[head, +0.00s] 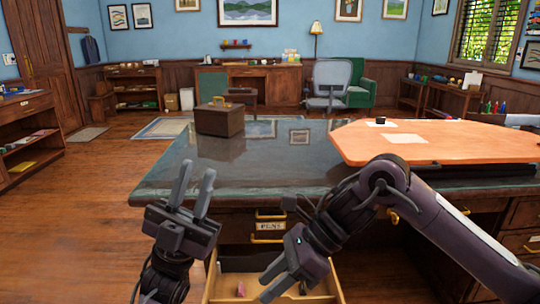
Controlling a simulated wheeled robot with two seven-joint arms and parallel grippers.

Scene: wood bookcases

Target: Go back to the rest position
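My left gripper (198,169) is raised at the left, in front of the desk's near left corner. Its two dark fingers point up and stand apart, with nothing between them. My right arm reaches in from the lower right and bends down. My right gripper (275,280) points down over an open wooden drawer (222,293). Its finger opening is hard to make out. A small pink thing (240,288) lies in the drawer, left of the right gripper.
The dark-topped desk (270,175) fills the middle. A brown box (219,121) and an orange board (440,140) are on it. A closed drawer labelled PENS (270,226) is above the open one. Wood floor (80,220) is clear at left, beside a bookcase (30,140).

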